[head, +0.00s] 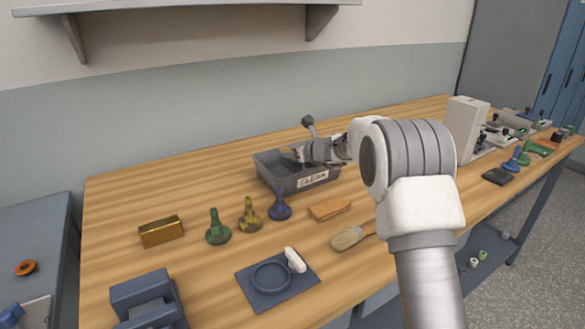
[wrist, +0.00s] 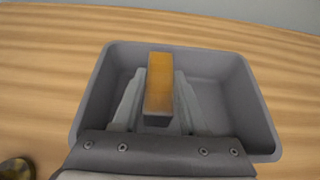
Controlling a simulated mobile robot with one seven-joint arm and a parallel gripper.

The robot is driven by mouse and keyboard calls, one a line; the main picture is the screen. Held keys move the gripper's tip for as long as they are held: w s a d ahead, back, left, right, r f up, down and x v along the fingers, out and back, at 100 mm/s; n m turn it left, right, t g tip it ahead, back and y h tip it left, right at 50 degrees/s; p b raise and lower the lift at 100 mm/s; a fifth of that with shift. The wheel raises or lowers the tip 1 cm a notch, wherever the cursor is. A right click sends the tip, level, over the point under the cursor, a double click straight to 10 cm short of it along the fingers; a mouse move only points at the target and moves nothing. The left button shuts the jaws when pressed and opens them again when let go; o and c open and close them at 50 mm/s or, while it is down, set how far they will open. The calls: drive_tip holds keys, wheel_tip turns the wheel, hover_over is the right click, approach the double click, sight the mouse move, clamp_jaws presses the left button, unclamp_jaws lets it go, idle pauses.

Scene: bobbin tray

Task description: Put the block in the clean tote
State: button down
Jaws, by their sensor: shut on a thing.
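The clean tote (head: 312,180) is a grey open bin with a "CLEAN" label, standing towards the back of the bench. It also fills much of the wrist view (wrist: 235,105). My gripper (head: 298,153) is over the tote's opening. In the wrist view my gripper (wrist: 158,98) is shut on an amber-brown block (wrist: 160,72), with a finger on each side. The block lies within the tote's outline there; I cannot tell whether it touches the floor. In the head view the block is mostly hidden by my gripper.
In front of the tote are green (head: 217,230), yellow (head: 250,216) and blue (head: 280,206) knobbed pieces, an orange block (head: 329,208) and a brush (head: 348,238). A brass block (head: 161,231) sits at left. A pale box (head: 465,125) stands at right.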

sight(292, 165)
drive_tip(key=shift+f+b, duration=0.75)
drive_tip(key=shift+f, duration=1.05)
drive_tip(key=shift+f, duration=0.25)
drive_tip(key=shift+c, duration=2.2)
unclamp_jaws()
drive_tip(key=shift+r, duration=0.15)
